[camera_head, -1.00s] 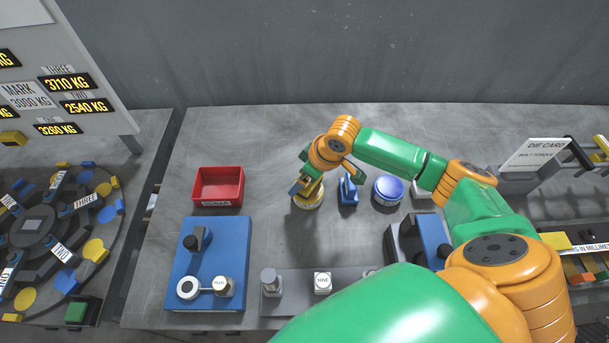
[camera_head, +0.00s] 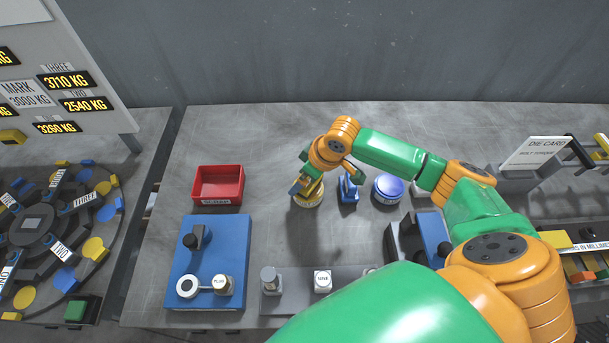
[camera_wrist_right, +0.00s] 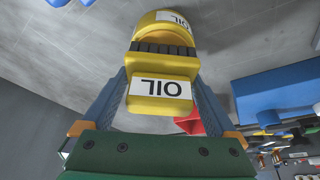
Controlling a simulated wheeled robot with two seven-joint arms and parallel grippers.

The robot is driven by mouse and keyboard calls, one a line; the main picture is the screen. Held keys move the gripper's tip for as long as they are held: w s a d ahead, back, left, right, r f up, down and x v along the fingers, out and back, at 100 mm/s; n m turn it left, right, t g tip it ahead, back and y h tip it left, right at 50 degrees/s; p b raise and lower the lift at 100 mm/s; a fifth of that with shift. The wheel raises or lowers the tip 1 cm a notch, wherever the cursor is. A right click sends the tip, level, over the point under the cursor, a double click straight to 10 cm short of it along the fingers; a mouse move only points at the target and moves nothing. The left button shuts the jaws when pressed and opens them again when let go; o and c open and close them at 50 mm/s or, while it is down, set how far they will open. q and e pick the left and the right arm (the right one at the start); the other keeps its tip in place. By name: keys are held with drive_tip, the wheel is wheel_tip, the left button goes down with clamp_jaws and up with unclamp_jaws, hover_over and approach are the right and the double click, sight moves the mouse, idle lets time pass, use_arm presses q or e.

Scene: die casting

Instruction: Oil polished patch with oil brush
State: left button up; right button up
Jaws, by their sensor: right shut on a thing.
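My right gripper (camera_wrist_right: 160,90) is shut on the yellow oil brush (camera_wrist_right: 160,90), which carries a white OIL label and shows a dark ribbed band. In the head view my right gripper (camera_head: 302,187) is over the yellow round oil pot (camera_head: 310,200) at the middle of the bench. The pot also shows beyond the brush in the wrist view (camera_wrist_right: 165,18), with its own OIL label. The brush's lower end is hidden, so I cannot tell whether it touches the pot. I cannot make out a polished patch. My left gripper is not in view.
A red scrap bin (camera_head: 218,185) stands left of the pot. A blue stamp-like tool (camera_head: 348,188) and a blue round pot (camera_head: 388,189) are close on the right. A blue plate (camera_head: 184,255) with fittings and a grey block (camera_head: 298,285) lie in front. The bench's back strip is clear.

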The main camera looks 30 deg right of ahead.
drive_tip(key=shift+s+f, duration=0.1)
drive_tip(key=shift+f, duration=0.05)
idle(1.0)
drive_tip(key=shift+p, duration=0.35)
wheel_tip(320, 180, up, 7)
drive_tip(key=p, duration=0.8)
drive_tip(key=shift+r+p, duration=0.2)
drive_tip(key=shift+p, duration=0.1)
drive_tip(key=shift+f, duration=0.1)
